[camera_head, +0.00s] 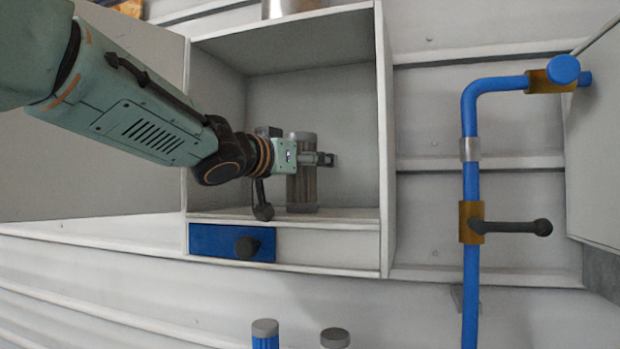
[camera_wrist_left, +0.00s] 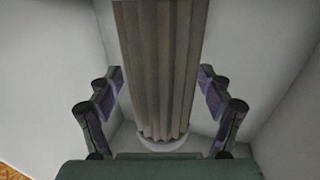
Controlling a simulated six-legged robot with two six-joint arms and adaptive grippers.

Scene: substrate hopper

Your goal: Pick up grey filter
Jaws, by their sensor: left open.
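The grey filter (camera_head: 302,190) is a pleated cylinder with grey end caps. It stands upright on the shelf of the open white cabinet (camera_head: 388,150). My left gripper (camera_head: 322,159) reaches into the cabinet in front of the filter and hides part of its upper middle. In the left wrist view the pleated filter (camera_wrist_left: 158,65) stands between the two open fingers of my left gripper (camera_wrist_left: 160,100), with a gap on each side. Its pale lower cap (camera_wrist_left: 160,145) shows beyond the fingers. My right gripper is not in view.
A blue drawer front (camera_head: 215,241) with a dark knob sits under the shelf. A blue pipe (camera_head: 471,280) with brass fittings and a dark lever (camera_head: 515,227) runs to the right. A blue filter (camera_head: 265,340) and another grey-capped object (camera_head: 334,338) stand at the bottom edge.

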